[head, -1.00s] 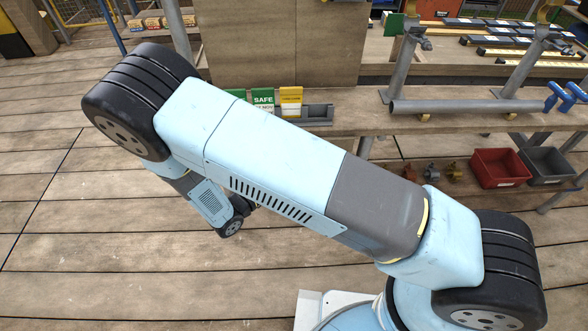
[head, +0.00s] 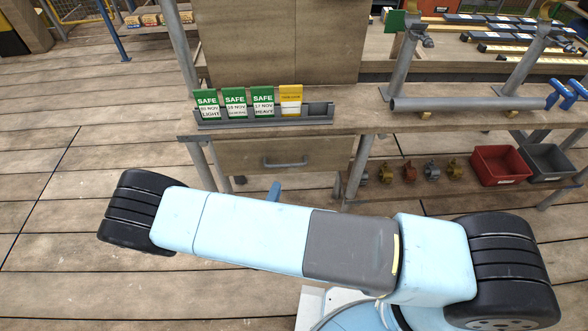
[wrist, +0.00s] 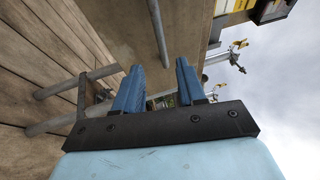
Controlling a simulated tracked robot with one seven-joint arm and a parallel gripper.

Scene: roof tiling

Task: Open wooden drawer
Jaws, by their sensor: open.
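The wooden drawer (head: 247,153) sits under the bench top in the head view. Its front is plain wood and looks shut. A grey bar handle (head: 286,163) runs across the front. In the wrist view my gripper (wrist: 158,84) is open, with two blue fingers apart and nothing between them. In the head view a blue part that looks like a fingertip (head: 274,191) shows above my arm, in front of and below the handle. The rest of the gripper is hidden behind my arm there.
A grey rack (head: 318,113) with green SAFE cards and a yellow card stands on the bench above the drawer. Bench legs (head: 357,168) flank the drawer. Several small clamps and a red bin (head: 497,165) sit to the right. Plank floor (head: 70,225) is clear at left.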

